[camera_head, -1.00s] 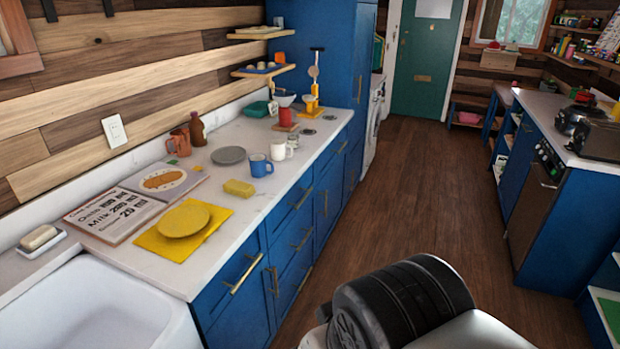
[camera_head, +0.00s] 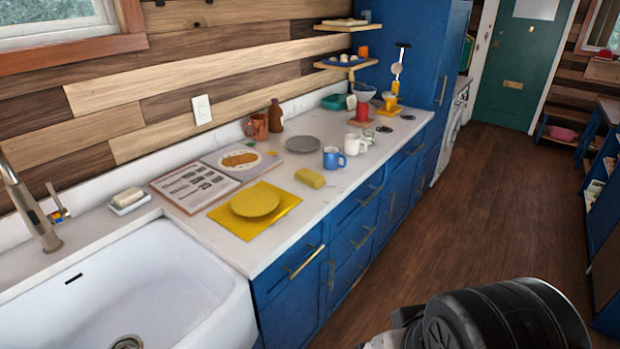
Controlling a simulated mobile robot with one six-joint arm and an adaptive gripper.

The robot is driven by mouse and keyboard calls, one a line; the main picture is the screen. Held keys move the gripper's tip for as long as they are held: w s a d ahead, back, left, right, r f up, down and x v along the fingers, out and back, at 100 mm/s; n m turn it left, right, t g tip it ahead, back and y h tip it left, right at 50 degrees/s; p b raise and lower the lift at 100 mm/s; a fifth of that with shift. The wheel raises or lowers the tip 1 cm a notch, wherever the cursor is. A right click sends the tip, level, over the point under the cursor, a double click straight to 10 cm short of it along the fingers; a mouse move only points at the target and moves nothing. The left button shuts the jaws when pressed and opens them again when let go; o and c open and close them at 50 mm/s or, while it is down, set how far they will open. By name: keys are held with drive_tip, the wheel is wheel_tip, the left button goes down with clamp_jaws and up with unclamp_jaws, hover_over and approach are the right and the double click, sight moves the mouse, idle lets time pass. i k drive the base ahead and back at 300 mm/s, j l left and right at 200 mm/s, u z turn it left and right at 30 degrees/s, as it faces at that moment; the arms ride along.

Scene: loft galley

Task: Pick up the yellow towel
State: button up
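A flat yellow towel (camera_head: 272,225) lies on the white counter, to the right of the sink. A round yellow plate (camera_head: 255,201) rests on top of it and hides its middle. The towel's edges and corners show around the plate. My gripper does not show in the view; only a dark rounded part of my own arm is at the bottom right, over the floor and apart from the counter.
An open cookbook (camera_head: 194,184) lies behind the towel. A yellow sponge (camera_head: 310,178), a blue mug (camera_head: 333,158), a white mug (camera_head: 353,145) and a grey plate (camera_head: 302,144) stand to the right. The white sink (camera_head: 160,285) is at left. The floor (camera_head: 455,200) beside the cabinets is clear.

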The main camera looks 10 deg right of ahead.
sight(311, 178)
drive_tip(key=i+l, duration=0.2)
drive_tip(key=i, duration=0.35)
drive_tip(key=i+l+z, duration=0.1)
drive_tip(key=i, duration=0.45)
drive_tip(key=i+l, duration=0.25)
drive_tip(key=i, duration=0.3)
drive_tip(key=i+l, duration=0.2)
drive_tip(key=i, duration=0.35)
drive_tip(key=z, duration=0.05)
